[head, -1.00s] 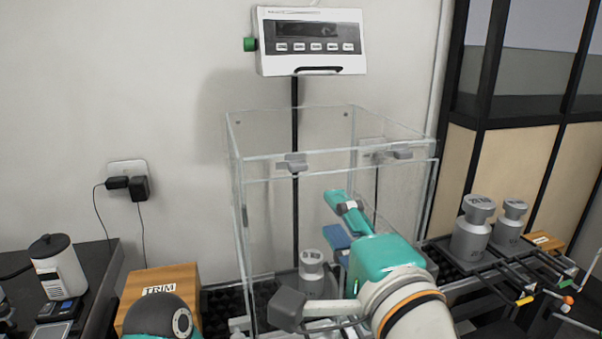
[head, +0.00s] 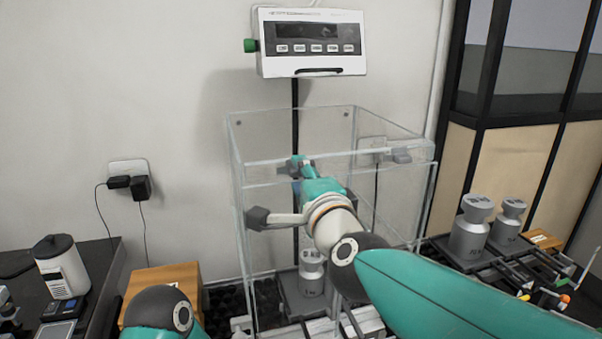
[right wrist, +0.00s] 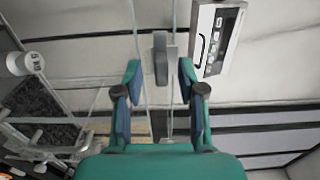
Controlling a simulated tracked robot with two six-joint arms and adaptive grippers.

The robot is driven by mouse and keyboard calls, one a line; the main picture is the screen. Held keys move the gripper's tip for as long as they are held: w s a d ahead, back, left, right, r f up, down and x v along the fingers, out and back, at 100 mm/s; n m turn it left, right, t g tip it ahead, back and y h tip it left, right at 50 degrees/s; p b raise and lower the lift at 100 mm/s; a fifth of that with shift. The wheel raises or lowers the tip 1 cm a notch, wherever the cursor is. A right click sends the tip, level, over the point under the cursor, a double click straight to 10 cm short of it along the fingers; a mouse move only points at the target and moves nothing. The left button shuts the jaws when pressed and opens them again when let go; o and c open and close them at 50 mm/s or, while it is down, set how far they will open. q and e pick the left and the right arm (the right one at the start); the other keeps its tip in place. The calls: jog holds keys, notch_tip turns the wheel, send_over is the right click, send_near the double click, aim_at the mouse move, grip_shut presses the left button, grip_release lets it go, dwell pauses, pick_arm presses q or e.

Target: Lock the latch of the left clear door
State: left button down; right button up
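The clear glass box (head: 395,148) stands on the weighing table, with its clear doors at the front. The grey latch of the left door shows in the right wrist view (right wrist: 160,60) as a small lever on a bracket at the glass edge. My right gripper (head: 298,166) is at the top front edge of the box and mostly hides this latch in the head view. In the right wrist view my right gripper (right wrist: 159,72) is open, with the latch between and slightly beyond its fingertips. Contact cannot be told. My left gripper is out of view.
Another grey latch (head: 401,155) sits at the right on the box's top edge. A metal weight (head: 312,272) stands inside. Several weights, including one large one (head: 470,230), stand right of the box.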

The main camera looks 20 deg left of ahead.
grip_shut()
jog(key=shift+a, duration=0.1)
